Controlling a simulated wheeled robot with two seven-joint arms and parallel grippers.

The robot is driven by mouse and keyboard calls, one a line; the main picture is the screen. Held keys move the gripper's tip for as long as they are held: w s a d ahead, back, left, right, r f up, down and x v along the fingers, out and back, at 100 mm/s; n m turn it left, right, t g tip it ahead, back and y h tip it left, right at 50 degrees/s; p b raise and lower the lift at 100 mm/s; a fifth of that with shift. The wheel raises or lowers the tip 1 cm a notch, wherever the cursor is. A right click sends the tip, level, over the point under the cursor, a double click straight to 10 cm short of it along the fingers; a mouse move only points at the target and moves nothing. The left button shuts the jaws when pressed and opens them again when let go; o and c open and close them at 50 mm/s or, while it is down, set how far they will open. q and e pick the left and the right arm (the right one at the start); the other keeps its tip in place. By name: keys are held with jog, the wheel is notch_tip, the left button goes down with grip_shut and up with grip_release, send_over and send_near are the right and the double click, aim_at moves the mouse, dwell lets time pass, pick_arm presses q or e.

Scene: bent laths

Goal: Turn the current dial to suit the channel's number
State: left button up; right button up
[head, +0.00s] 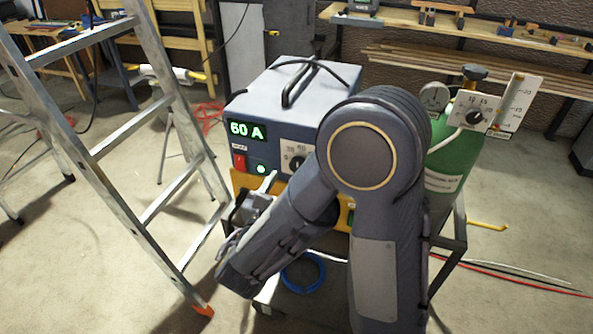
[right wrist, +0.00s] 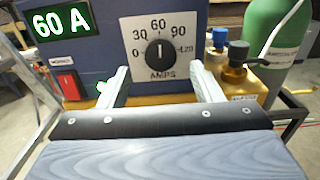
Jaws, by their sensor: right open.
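The current dial (right wrist: 160,52) is a black knob on a white plate marked 0, 30, 60, 90, 120 and AMPS. Its pointer stands upright, toward 60. The lit display (right wrist: 61,25) reads 60 A, as it also does in the head view (head: 246,129). In the head view my right arm hides part of the dial plate (head: 297,155). My right gripper (right wrist: 160,80) is open and empty, its fingers on either side below the dial, apart from the knob. A channel and its number cannot be made out. My left gripper is out of view.
The grey-blue welder (head: 290,85) has a red switch (head: 239,161) and a top handle. A green gas cylinder (head: 455,170) with gauge and knob stands at its right. An aluminium ladder (head: 165,120) stands close on the left. A blue coil (head: 303,272) lies below.

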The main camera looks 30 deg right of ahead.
aim_at(296, 162)
jog(key=x, duration=0.5)
jog(key=shift+d, duration=0.1)
jog(key=c, duration=1)
